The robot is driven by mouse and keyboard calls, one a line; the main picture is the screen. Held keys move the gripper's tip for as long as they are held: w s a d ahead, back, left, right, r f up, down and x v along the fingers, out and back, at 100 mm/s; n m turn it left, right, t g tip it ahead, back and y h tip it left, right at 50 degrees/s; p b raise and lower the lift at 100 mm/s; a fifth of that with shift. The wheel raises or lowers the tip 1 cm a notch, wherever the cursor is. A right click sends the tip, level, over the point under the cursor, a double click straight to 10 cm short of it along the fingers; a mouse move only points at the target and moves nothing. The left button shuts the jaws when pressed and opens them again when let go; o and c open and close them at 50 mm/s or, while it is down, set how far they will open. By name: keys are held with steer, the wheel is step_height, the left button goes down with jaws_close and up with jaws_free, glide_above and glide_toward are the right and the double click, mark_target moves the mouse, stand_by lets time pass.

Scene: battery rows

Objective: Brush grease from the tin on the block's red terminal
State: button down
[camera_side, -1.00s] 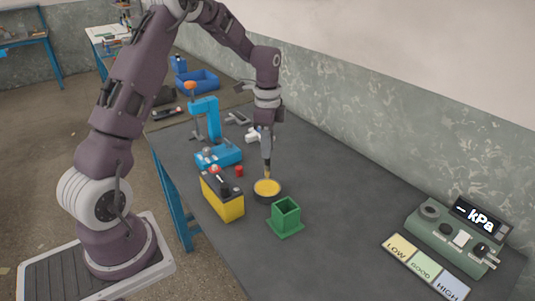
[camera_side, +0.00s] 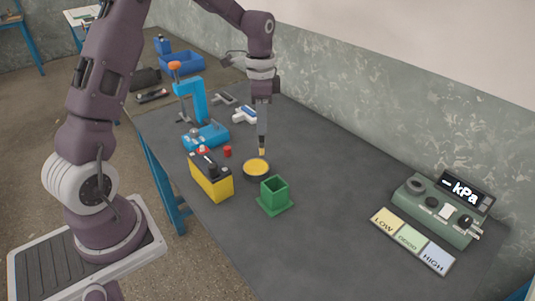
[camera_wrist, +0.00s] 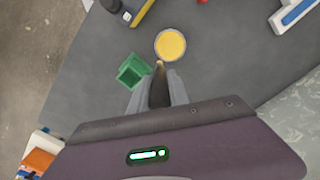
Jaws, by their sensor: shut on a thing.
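The tin (camera_side: 256,176) is a dark, shallow round dish of yellow grease; it also shows in the wrist view (camera_wrist: 184,54). My gripper (camera_side: 262,138) is shut on the brush (camera_side: 262,151), which points down with its tip close above the tin. In the wrist view the brush (camera_wrist: 158,88) reaches the tin's near edge; I cannot tell whether the tip touches. The yellow block (camera_side: 212,184) with a black top stands left of the tin. Its red terminal (camera_side: 202,150) is on top, toward the far end. Any grease there is too small to tell.
A green square holder (camera_side: 274,196) stands close in front of the tin. A small red cap (camera_side: 227,151) and a blue press (camera_side: 205,130) are behind the block. A green kPa gauge box (camera_side: 440,210) and LOW/GOOD/HIGH plates (camera_side: 411,239) lie right. The middle right table is clear.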

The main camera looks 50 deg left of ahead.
steer(key=s+d+r+n, duration=0.1)
steer(key=s+d+n, duration=0.1)
steer(key=d+n, duration=0.5)
steer(key=s+a+r, duration=0.3)
steer(key=s+a, duration=0.2)
steer(key=a, duration=0.5)
steer(key=s+a+r, duration=0.3)
steer(key=s+a, duration=0.2)
steer(key=a, duration=0.6)
step_height(320, 180, down, 6)
steer(key=shift+w+d+m, duration=0.15)
steer(key=shift+m, duration=0.25)
steer(key=shift+f, duration=0.5)
steer(key=shift+d, duration=0.2)
steer(key=shift+a, duration=0.45)
steer(key=shift+d, duration=0.45)
stand_by(0.5)
steer(key=shift+a, duration=0.45)
